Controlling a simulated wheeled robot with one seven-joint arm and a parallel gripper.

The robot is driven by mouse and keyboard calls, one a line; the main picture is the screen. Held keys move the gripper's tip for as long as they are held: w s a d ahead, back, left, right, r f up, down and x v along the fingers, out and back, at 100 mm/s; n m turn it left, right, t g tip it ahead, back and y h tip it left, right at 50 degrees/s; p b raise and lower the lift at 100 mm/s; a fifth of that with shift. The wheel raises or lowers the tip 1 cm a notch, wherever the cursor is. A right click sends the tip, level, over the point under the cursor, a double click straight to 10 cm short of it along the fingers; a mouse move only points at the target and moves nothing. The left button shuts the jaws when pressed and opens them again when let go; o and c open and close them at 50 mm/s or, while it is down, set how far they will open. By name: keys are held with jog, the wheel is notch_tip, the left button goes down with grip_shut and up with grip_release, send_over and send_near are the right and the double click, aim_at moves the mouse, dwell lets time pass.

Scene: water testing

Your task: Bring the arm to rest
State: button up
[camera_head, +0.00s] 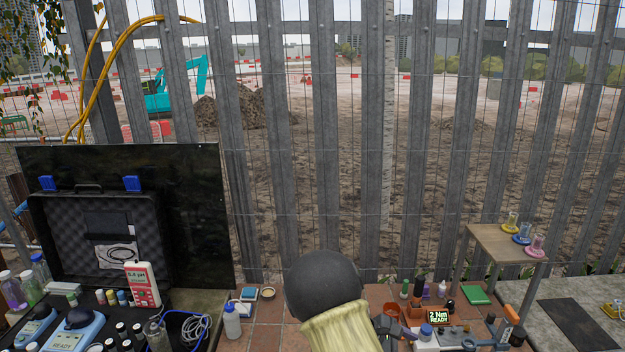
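A part of my arm, with a dark rounded joint and a pale cream link, rises at the bottom centre of the head view. It hides some of the brick surface behind it. I see nothing held.
An open black case (150,240) stands at left, with a red-and-white pH meter (142,284) and several small bottles. A small wooden stand (484,239) holds several flasks.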

jog(key=s+a+f+m+t+y+b, duration=0.1)
jog(key=s+a+m+y+b, duration=0.2)
jog(key=s+m+y+b, duration=0.2)
jog(key=s+a+f+m+t+y+b, duration=0.1)
jog(key=s+a+m+y+b, duration=0.3)
jog(key=s+m, duration=0.5)
jog(key=shift+s+a+f+m+t+y+b, duration=0.25)
jog(key=shift+s+y+b, duration=0.2)
jog(key=shift+s+y, duration=1)
jog(key=shift+s+h, duration=0.25)
